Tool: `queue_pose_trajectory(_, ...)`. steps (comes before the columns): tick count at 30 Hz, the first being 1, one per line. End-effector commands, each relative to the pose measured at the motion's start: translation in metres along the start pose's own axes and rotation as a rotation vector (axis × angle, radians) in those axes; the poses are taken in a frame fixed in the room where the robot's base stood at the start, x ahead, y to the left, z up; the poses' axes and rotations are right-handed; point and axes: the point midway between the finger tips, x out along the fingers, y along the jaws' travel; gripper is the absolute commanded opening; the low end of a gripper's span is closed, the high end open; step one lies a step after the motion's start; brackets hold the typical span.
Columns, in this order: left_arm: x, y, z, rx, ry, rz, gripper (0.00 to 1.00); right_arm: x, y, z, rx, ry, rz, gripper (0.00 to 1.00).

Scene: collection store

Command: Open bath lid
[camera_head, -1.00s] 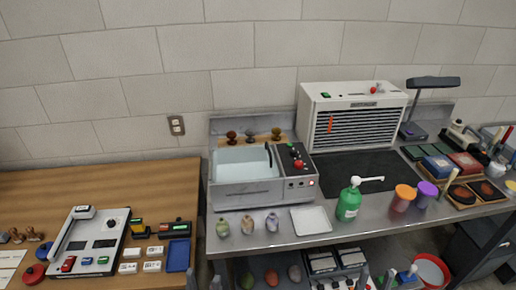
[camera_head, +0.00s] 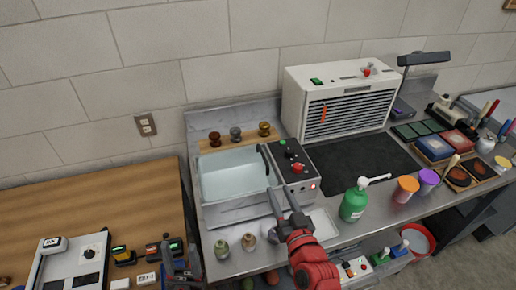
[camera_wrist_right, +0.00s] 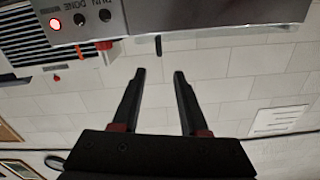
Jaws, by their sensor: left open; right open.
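The bath (camera_head: 236,181) is a grey metal basin at the back of the steel counter. A pale, glassy lid (camera_head: 230,170) appears to lie flat over it, with a black bar handle (camera_head: 264,160) at its right side. My right gripper (camera_head: 284,200) is open and empty, in front of the bath near its front right corner, apart from the handle. In the right wrist view my open fingers (camera_wrist_right: 156,74) point towards the bath housing (camera_wrist_right: 215,12), and a small dark piece, perhaps the handle end, shows past them. My left gripper (camera_head: 172,250) is open at the lower left, over the wooden table.
A control box (camera_head: 300,170) with a red knob adjoins the bath on the right. Small jars (camera_head: 248,241) and a white tray (camera_head: 318,226) stand in front, near my right arm. A green pump bottle (camera_head: 354,202) stands further right. Three knobbed stoppers (camera_head: 236,134) line the back.

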Motion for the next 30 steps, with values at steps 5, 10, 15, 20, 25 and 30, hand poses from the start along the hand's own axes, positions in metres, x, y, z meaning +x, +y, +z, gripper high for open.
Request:
queue_pose_trajectory(5, -0.028, 0.001, 0.005, 0.000, 0.000, 0.000, 0.50, 0.020, 0.002, 0.005, 0.003, 0.009, 0.000, 0.43)
queue_pose_trajectory(10, -0.027, 0.001, 0.005, 0.000, 0.000, 0.000, 0.50, 0.054, 0.001, -0.002, 0.002, 0.007, 0.001, 0.43)
queue_pose_trajectory(15, -0.012, 0.001, 0.002, 0.000, 0.000, 0.000, 0.50, 0.087, 0.000, -0.004, 0.003, 0.001, 0.000, 0.43)
queue_pose_trajectory(20, -0.003, 0.000, 0.001, 0.000, 0.000, 0.000, 0.50, 0.116, 0.001, -0.004, 0.000, 0.002, 0.002, 0.43)
queue_pose_trajectory(25, 0.006, 0.000, -0.001, 0.000, 0.000, 0.000, 0.50, 0.142, 0.001, -0.004, 0.001, 0.004, 0.003, 0.43)
queue_pose_trajectory(30, 0.011, -0.001, -0.002, 0.000, 0.000, 0.000, 0.50, 0.160, 0.000, -0.003, 0.001, 0.004, 0.001, 0.43)
